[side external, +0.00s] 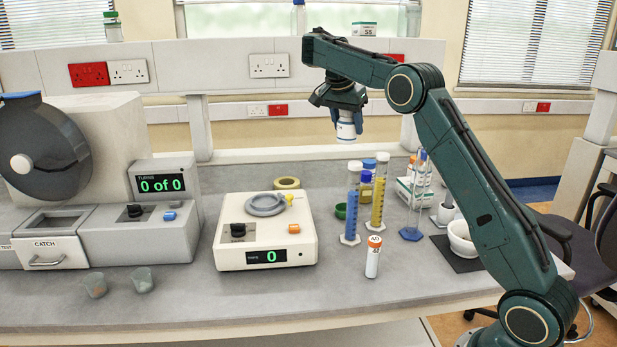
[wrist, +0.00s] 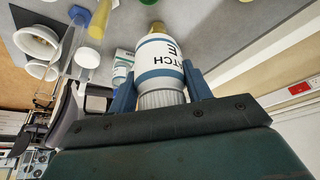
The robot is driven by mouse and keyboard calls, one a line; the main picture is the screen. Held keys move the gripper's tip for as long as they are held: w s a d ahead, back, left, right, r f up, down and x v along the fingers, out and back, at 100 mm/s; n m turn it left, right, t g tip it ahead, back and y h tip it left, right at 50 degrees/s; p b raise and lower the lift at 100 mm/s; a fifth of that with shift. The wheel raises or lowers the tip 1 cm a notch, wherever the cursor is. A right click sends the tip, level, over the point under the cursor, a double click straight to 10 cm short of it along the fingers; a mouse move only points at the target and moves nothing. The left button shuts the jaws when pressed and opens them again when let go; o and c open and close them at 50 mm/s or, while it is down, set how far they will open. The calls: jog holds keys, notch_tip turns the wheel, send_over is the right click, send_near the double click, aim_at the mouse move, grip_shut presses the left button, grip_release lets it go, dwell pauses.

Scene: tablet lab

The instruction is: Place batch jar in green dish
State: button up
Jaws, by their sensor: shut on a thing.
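My gripper (side external: 345,108) is shut on the batch jar (side external: 347,128), a white jar with blue bands. It holds the jar high above the bench, in front of the back wall shelf. In the wrist view the jar (wrist: 160,55) sits between the two blue fingers, its ribbed grey cap nearest my gripper and its label showing "ATCH E". The green dish (side external: 340,211) is small and lies on the bench below the jar, beside a blue-filled measuring cylinder that partly hides it. A bit of green at the wrist view's top edge is too small to identify.
Tall cylinders with blue (side external: 351,205) and yellow (side external: 378,200) contents stand right of the dish. An orange-capped white bottle (side external: 373,257) stands in front. A cream counter machine (side external: 265,240) is to the left, with a yellow tape roll (side external: 287,183) behind. A mortar (side external: 462,238) stands right.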

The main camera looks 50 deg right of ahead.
jog(key=shift+s+d, duration=0.25)
jog(key=shift+d+f, duration=0.1)
jog(key=shift+f, duration=0.1)
jog(key=shift+f, duration=1.2)
notch_tip(320, 180, down, 13)
jog(key=shift+f, duration=2.05)
jog(key=shift+f, duration=0.4)
